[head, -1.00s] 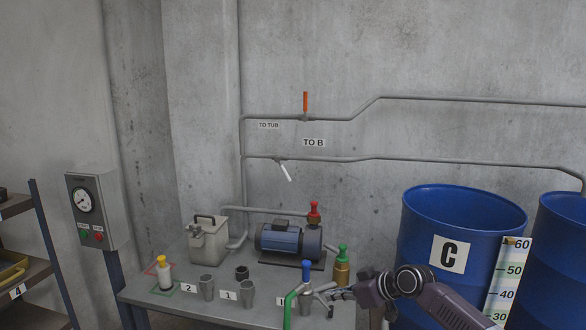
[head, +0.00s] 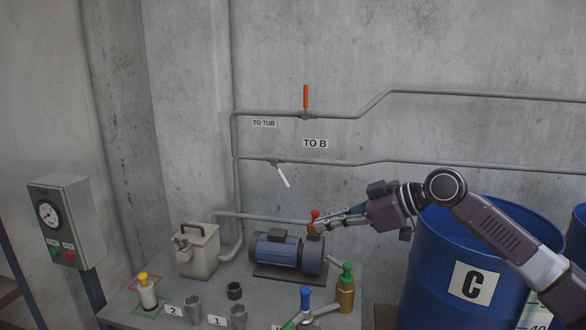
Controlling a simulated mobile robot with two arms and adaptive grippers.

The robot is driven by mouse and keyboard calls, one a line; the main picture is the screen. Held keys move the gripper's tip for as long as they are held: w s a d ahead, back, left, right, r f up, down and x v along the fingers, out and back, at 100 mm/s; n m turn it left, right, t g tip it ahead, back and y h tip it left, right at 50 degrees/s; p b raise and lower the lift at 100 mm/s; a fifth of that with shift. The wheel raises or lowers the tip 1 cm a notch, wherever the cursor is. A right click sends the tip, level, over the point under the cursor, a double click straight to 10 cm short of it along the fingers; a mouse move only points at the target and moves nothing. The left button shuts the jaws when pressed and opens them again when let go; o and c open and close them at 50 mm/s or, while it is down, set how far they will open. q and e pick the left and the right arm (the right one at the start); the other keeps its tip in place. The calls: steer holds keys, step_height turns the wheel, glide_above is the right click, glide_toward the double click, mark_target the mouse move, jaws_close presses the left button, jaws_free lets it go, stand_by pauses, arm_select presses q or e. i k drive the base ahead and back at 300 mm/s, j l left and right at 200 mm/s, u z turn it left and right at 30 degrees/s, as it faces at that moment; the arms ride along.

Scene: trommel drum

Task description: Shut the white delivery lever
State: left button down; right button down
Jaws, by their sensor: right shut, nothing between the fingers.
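The white lever (head: 282,176) is on the lower wall pipe, below the TO B label. It slants down and to the right from its valve, across the line of the pipe. My right gripper (head: 322,223) reaches in from the right, below and right of the lever and apart from it. Its fingers are shut and empty, pointing left, and their tips appear close beside the red-topped valve (head: 314,217) over the pump. Whether they touch it I cannot tell. My left gripper is out of view.
An orange lever (head: 306,97) stands upright on the upper pipe. The blue pump (head: 276,250), a grey canister (head: 198,251) and blue- and green-topped valves are on the bench below. Blue drum C (head: 440,245) stands under my right arm. The wall around the white lever is clear.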

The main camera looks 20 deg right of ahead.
mark_target(283, 178)
steer(key=i+l, duration=1)
steer(key=i, duration=0.2)
